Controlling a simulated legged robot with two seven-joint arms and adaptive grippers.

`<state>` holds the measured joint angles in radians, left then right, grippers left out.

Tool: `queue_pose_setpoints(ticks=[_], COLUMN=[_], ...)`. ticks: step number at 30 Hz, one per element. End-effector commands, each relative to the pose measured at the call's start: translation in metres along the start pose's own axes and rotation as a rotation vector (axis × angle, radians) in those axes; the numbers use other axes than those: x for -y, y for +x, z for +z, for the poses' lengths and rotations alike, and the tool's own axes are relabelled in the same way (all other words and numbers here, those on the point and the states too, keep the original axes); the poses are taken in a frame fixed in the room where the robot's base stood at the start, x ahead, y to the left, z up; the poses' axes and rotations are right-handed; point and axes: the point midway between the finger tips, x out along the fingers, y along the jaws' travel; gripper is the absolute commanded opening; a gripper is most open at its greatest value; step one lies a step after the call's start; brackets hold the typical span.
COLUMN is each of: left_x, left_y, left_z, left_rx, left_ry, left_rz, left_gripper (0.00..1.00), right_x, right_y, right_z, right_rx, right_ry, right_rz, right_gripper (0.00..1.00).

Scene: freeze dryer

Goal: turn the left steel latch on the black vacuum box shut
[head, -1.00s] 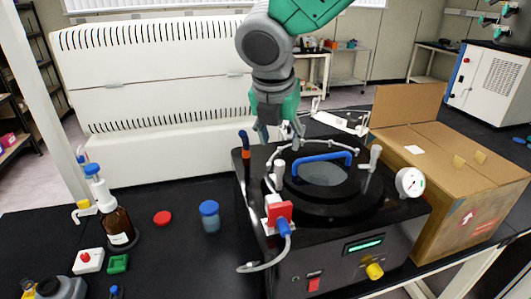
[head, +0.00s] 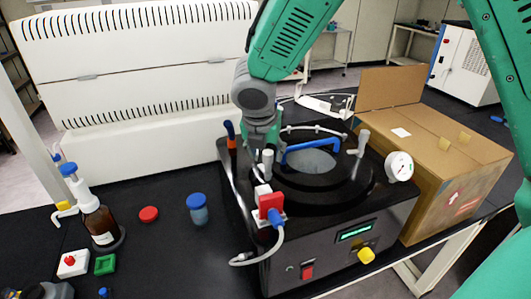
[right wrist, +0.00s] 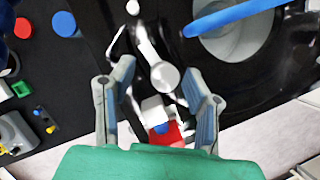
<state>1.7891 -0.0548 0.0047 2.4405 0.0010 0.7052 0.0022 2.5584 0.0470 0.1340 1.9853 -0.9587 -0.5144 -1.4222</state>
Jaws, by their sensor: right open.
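The black vacuum box (head: 330,245) stands on the bench with its round black lid and blue handle (head: 312,146). Its left steel latch (head: 267,163) stands upright at the lid's left edge; in the right wrist view its round top (right wrist: 165,77) shows between the fingers. My right gripper (head: 262,143) is open, pointing down just behind and above this latch. In the right wrist view its fingertips (right wrist: 158,62) lie on either side of the latch, with gaps; contact cannot be told. My left gripper is not in view.
A red and white valve with a blue hose fitting (head: 270,207) sits just in front of the latch. The right latch (head: 362,143), a gauge (head: 399,166) and an open cardboard carton (head: 450,165) are to the right. Bottles and small items stand left.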

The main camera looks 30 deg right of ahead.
Motion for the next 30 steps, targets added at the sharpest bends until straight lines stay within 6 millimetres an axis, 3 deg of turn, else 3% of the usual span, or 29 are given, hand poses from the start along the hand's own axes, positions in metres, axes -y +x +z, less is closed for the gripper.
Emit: queue_pose_setpoints(ticks=[12,14,16,30], left_x=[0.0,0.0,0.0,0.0], left_y=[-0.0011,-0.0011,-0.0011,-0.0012], left_z=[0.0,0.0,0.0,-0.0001], left_rx=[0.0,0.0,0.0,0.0], left_ry=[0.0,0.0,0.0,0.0], left_rz=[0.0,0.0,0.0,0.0], left_gripper=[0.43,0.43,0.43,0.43], right_x=[0.001,0.0007,0.0007,0.001], right_y=[0.0116,0.0111,0.0108,0.0098], right_z=[0.0014,0.001,0.0008,0.0001], right_rx=[-0.002,-0.002,-0.001,-0.001], right_ry=[0.001,0.001,0.001,0.059], right_rz=[0.001,0.001,0.0,-0.024], right_gripper=[0.43,0.26,0.01,0.0])
